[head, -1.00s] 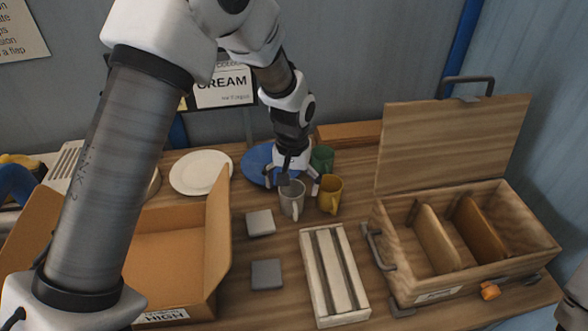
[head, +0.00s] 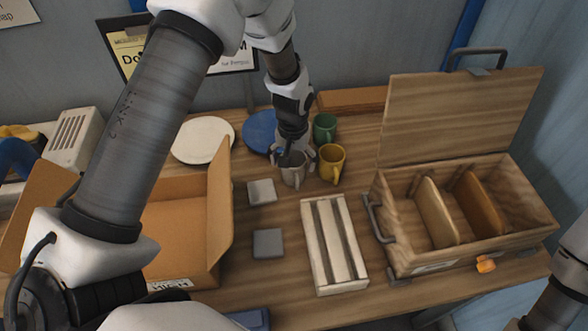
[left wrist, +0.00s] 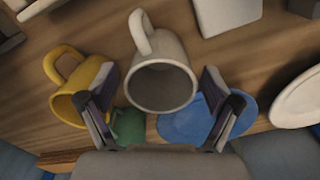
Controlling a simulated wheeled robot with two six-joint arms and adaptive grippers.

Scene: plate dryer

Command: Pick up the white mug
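The white mug (head: 293,176) stands upright on the wooden table, with its handle toward the front. In the left wrist view the white mug (left wrist: 162,88) shows from above, its opening facing my camera. My left gripper (head: 295,161) is over the mug, pointing down. In the left wrist view its fingers are spread on either side of the mug, with gaps visible between them and its wall. My right gripper is not in view; only part of my right arm shows at the lower right.
A yellow mug (head: 332,164) stands close on the right, and a green mug (head: 325,127) behind. A blue plate (head: 258,132) and a white plate (head: 202,139) lie behind and left. A slatted rack (head: 334,244), an open wooden box (head: 465,216) and a cardboard box (head: 180,235) stand nearer.

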